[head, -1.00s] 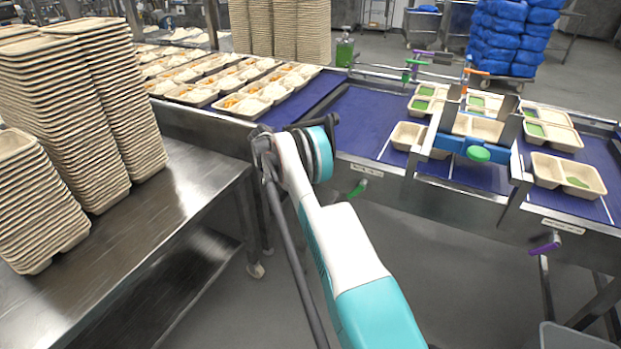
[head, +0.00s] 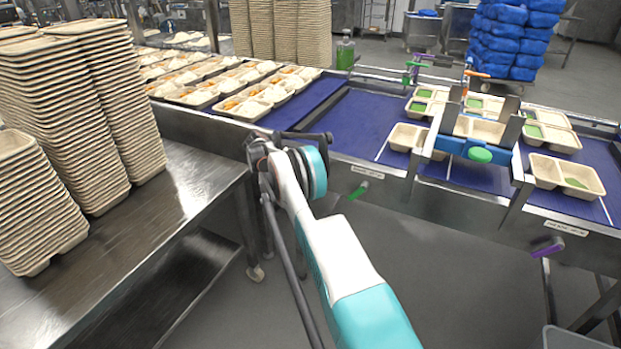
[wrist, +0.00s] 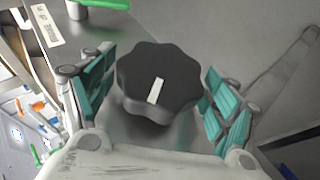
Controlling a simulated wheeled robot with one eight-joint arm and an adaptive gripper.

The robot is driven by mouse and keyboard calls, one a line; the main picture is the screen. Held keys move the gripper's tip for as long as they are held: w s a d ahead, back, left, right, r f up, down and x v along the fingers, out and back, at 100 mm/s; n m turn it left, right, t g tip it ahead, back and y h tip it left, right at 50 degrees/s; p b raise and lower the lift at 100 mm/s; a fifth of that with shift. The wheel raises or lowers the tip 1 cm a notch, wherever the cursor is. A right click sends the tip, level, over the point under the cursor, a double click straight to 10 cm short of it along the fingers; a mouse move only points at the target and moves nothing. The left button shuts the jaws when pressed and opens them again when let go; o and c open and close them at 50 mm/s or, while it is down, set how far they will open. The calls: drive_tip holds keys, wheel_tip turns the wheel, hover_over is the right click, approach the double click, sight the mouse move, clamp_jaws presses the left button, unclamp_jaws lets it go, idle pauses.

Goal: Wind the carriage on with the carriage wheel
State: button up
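The carriage wheel (wrist: 158,82) is a black, lobed knob with a white mark on its face, seen in the wrist view. My gripper (wrist: 160,98) is open, with its teal finger pads on either side of the wheel and gaps showing on both sides. In the head view my arm hides the wheel, and the fingers cannot be made out there. The carriage (head: 462,147) appears to be the blue-fronted frame with upright steel plates and a green knob (head: 480,155), standing across the blue belt among trays.
Trays of food stand on the blue belt (head: 370,118). Tall stacks of trays (head: 90,110) stand on the steel table (head: 190,180) at left. A green handle (head: 358,190) and a purple handle (head: 548,248) stick out from the belt's front side.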

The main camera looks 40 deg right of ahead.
idle(0.3)
drive_tip(key=v, duration=1.2)
